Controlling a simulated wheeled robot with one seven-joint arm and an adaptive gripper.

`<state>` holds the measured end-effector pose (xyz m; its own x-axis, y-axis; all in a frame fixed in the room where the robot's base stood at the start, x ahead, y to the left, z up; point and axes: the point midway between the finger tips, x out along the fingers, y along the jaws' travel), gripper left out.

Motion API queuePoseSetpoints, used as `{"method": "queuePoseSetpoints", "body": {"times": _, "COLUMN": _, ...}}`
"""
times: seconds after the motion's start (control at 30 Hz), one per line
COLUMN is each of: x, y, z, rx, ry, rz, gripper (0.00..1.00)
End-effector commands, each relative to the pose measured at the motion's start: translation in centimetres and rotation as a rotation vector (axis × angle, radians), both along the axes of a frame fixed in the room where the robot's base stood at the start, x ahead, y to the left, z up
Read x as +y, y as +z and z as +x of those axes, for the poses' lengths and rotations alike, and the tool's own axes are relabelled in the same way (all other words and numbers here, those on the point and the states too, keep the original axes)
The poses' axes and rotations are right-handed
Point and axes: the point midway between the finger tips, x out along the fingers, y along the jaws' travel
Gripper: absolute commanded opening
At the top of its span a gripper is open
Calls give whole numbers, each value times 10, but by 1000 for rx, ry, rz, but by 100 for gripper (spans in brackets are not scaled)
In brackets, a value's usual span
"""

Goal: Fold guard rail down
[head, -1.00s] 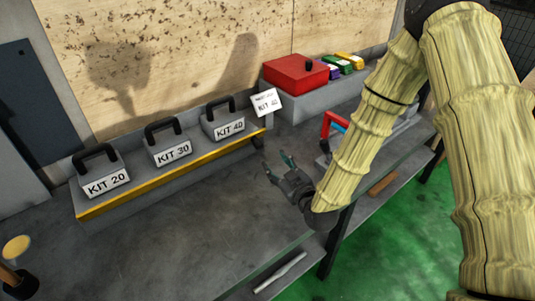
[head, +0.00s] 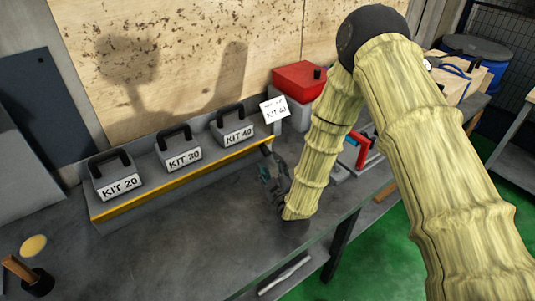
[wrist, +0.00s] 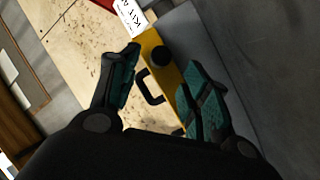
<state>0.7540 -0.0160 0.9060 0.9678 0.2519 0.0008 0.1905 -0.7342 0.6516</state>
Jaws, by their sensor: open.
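A yellow rail (head: 185,183) runs along the front edge of the grey kit shelf; I take it as the guard rail. A black knob (head: 265,149) sits at its right end. In the wrist view the yellow rail (wrist: 172,75) and the round black knob (wrist: 160,56) appear between my fingers. My gripper (head: 272,172) is open and empty, just in front of the rail's right end. In the wrist view my gripper (wrist: 162,60) has one finger on each side of the knob in the picture; I cannot tell whether either touches it.
A white sign (head: 274,109) and a red box (head: 299,82) are to the right. The bench top (head: 170,245) in front is mostly clear.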

Motion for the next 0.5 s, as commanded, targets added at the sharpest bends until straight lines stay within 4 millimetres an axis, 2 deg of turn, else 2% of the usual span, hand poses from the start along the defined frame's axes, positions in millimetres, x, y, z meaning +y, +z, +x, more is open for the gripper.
{"method": "queuePoseSetpoints", "body": {"times": 0.23, "x": 9, "y": 2, "z": 35, "rx": 0, "ry": -1, "rz": 2, "gripper": 47}}
{"method": "queuePoseSetpoints", "body": {"times": 0.5, "x": 14, "y": 0, "z": 52, "rx": 2, "ry": 1, "rz": 0, "gripper": 47}}
